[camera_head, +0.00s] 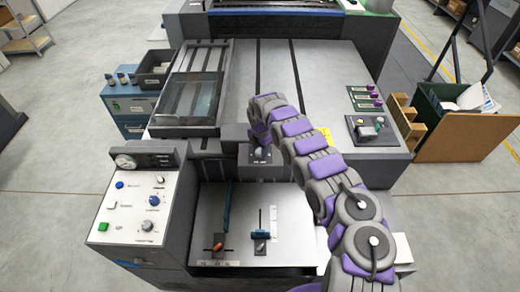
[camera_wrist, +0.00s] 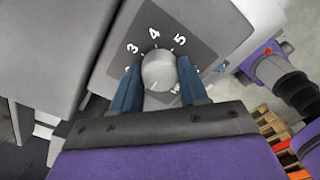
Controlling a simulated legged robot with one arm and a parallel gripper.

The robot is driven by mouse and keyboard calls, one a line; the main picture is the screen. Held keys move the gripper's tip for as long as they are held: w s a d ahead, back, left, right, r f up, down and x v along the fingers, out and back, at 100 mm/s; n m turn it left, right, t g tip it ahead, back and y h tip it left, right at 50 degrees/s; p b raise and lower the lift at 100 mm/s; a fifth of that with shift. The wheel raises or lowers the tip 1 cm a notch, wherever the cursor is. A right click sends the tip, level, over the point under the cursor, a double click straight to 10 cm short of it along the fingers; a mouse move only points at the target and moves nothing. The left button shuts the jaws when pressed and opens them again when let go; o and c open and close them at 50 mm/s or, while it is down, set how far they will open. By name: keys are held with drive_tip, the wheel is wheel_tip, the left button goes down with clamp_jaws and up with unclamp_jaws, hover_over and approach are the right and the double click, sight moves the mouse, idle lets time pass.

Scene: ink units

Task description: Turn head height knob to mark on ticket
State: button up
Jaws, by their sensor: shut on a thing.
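The head height knob (camera_wrist: 158,74) is a round light-grey knob in the wrist view. It sits on a dark grey dial plate (camera_wrist: 202,48) with white numbers; 3, 4 and 5 read clearly, and others are partly covered. My gripper (camera_wrist: 159,66) has its two blue-grey fingers on either side of the knob and is shut on it. A pointer mark on the knob cannot be made out. In the head view my purple and grey arm reaches to the grey head unit (camera_head: 237,134), and its own end hides the knob. I cannot make out a ticket for certain; a small yellow label (camera_head: 326,135) shows beside my arm.
A control panel (camera_head: 133,207) with a gauge and several knobs stands at the left.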

sight(260, 150)
drive_tip(key=shift+w+r, duration=0.15)
drive_tip(key=shift+w, duration=0.05)
drive_tip(key=o, duration=0.9)
drive_tip(key=shift+o, duration=0.8)
wheel_tip(260, 150, up, 17)
